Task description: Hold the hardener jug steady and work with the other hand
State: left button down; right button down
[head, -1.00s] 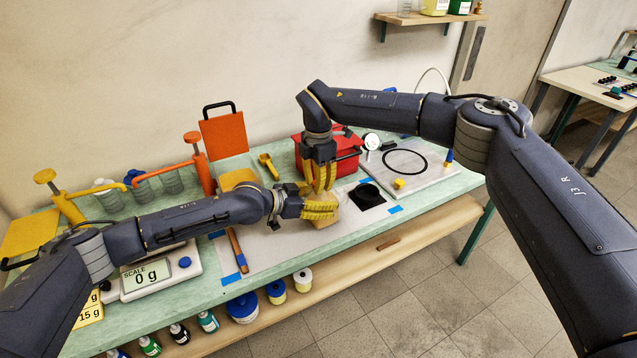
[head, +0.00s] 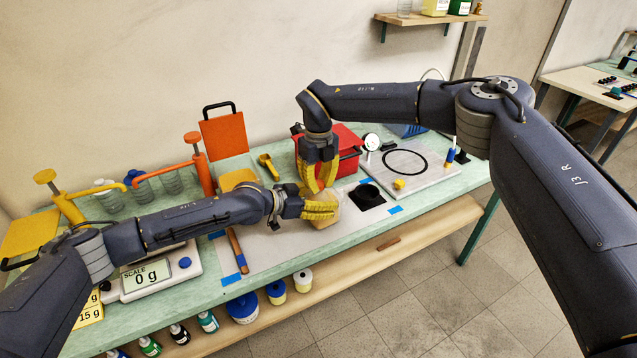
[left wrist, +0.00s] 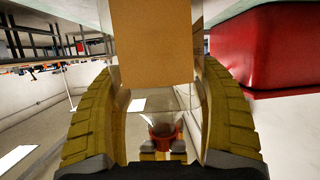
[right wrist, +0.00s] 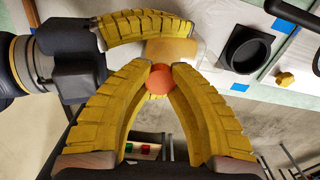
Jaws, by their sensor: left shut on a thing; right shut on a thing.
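The hardener jug (head: 325,221) looks like a clear body with a tan panel and stands at the middle of the bench. In the left wrist view its tan panel (left wrist: 152,42) fills the space between my left fingers, with a clear tapering part and an orange-red cap (left wrist: 166,132). My left gripper (head: 332,208) is shut around the jug's sides. My right gripper (head: 322,190) comes from above and is shut on the round orange cap (right wrist: 160,78), above the jug. I cannot tell whether the cap is loose. The fingers hide much of the jug.
A red box (head: 348,150) stands close behind the right gripper.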

jog(key=n, duration=2.2)
jog(key=shift+r, duration=0.1)
jog(key=c, duration=1.3)
grip_release()
jog(key=shift+r, duration=0.1)
